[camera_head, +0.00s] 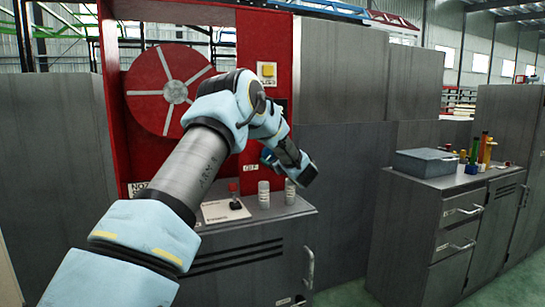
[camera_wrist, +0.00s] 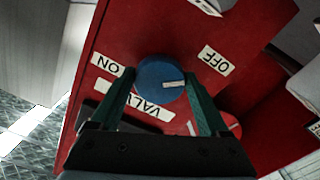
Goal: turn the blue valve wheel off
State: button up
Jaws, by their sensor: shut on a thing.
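The blue valve wheel (camera_wrist: 155,78) is a round knob on a red panel in the wrist view. A white bar on its face runs from near the middle to its right edge. An upside-down "ON" label (camera_wrist: 107,65) is at its left and an "OFF" label (camera_wrist: 215,60) is at its upper right. A "VALVE" label (camera_wrist: 145,103) is partly hidden below it. My gripper (camera_wrist: 160,85) has its two green fingers on either side of the wheel, shut on it. In the head view my arm hides most of the wheel area.
A red cabinet holds a large red spoked disc (camera_head: 175,90) and a yellow button (camera_head: 267,70). A joystick box (camera_head: 226,208) and two pale cylinders (camera_head: 264,194) stand on the grey counter below. A grey bin (camera_head: 425,162) sits on the right cabinet.

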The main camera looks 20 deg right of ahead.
jog(key=shift+f, duration=0.15)
jog(key=o, duration=1.2)
jog(key=shift+o, duration=0.2)
jog(key=s+d+b, duration=0.1)
jog(key=s+b, duration=0.2)
jog(key=s, duration=0.7)
jog(key=shift+s+d, duration=0.25)
jog(key=shift+s, duration=0.15)
